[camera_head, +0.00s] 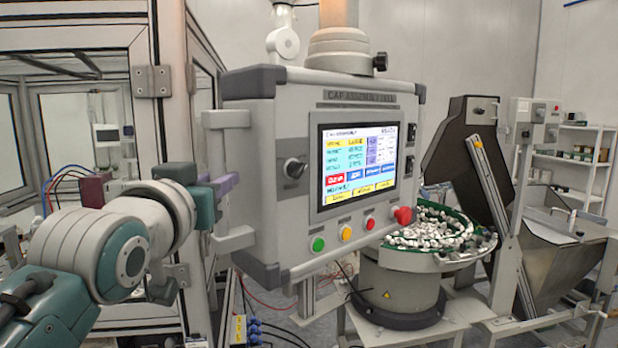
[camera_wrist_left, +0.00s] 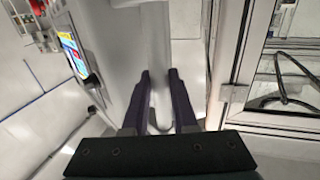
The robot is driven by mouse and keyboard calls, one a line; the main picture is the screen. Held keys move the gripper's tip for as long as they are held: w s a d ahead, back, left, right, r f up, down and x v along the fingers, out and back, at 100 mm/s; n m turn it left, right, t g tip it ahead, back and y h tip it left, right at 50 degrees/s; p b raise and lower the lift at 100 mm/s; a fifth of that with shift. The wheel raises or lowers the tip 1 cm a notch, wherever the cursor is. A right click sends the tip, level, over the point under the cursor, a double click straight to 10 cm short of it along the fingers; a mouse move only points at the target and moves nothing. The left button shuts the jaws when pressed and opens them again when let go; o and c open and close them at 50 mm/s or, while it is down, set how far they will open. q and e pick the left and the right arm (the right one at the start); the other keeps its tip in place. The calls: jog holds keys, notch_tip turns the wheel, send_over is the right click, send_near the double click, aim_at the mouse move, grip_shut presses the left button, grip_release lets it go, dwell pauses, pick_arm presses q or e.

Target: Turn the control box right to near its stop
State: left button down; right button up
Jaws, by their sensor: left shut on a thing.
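The grey control box (camera_head: 300,150) hangs from a round joint (camera_head: 340,50) at the top centre. Its front, with a lit screen (camera_head: 358,163), knob, coloured buttons and red stop button, faces me at an angle, and its left side shows. A pale handle (camera_head: 232,240) stands out from that left side. My left gripper (camera_head: 225,184) is shut on the handle's upright bar at mid height. In the left wrist view, its two dark fingers (camera_wrist_left: 162,95) lie on either side of the pale bar (camera_wrist_left: 160,60). The fingers hide part of the bar. My right gripper is out of view.
A glazed machine enclosure (camera_head: 170,100) stands close behind the box on the left. A bowl feeder (camera_head: 400,285) with white caps stands behind it at the right. A hopper (camera_head: 560,250) and shelves (camera_head: 585,150) are farther right. Cables hang below the box.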

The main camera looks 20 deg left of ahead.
pick_arm(q)
jog(key=shift+w+d, duration=0.1)
jog(key=shift+d, duration=0.15)
jog(key=c, duration=1)
grip_release()
jog(key=shift+s+d+f+b, duration=0.15)
jog(key=shift+s+b, duration=0.15)
jog(key=shift+s, duration=0.2)
jog(key=b+v, duration=0.3)
jog(key=v, duration=0.6)
jog(key=shift+b, duration=0.35)
